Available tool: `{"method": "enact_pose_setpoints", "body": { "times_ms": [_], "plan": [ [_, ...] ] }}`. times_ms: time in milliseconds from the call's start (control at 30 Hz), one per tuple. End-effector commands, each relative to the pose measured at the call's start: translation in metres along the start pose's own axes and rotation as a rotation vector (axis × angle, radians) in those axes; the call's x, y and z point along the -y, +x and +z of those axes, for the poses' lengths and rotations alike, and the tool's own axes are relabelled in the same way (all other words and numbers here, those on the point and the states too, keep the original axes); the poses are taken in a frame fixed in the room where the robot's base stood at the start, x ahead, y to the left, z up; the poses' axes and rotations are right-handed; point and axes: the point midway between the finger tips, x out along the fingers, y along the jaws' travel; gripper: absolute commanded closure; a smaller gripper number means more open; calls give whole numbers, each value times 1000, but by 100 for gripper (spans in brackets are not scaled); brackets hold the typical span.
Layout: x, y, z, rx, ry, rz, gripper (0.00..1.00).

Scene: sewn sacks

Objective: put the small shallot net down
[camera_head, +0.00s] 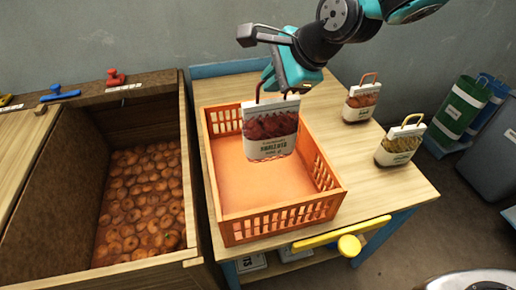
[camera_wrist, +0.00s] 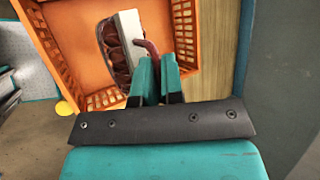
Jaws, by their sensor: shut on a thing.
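The small shallot net (camera_head: 270,135) is a white-labelled pack with dark red contents and a red loop handle. My gripper (camera_head: 284,92) is shut on that handle, and the net hangs upright below it. The net appears over the orange crate (camera_head: 283,232), which stands on the wooden table; the crate's floor looks bare. In the wrist view, my gripper (camera_wrist: 157,92) pinches the red handle, with the net (camera_wrist: 122,50) beyond the fingertips and the orange crate (camera_wrist: 62,50) behind. I cannot tell the exact gap between net and crate floor.
A wooden bin (camera_head: 185,160) of round onion-like produce is at left.

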Motion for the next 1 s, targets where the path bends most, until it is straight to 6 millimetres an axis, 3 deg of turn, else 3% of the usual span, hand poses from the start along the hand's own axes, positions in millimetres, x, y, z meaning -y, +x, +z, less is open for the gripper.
{"method": "enact_pose_setpoints", "body": {
  "times_ms": [200, 400, 833, 1000],
  "plan": [
    [-33, 46, -19, 0, 1, 5, 100],
    [-56, 79, -32, 1, 0, 3, 100],
    [-81, 116, -47, 3, -2, 1, 100],
    [-83, 120, -49, 3, -3, -3, 100]
  ]
}}
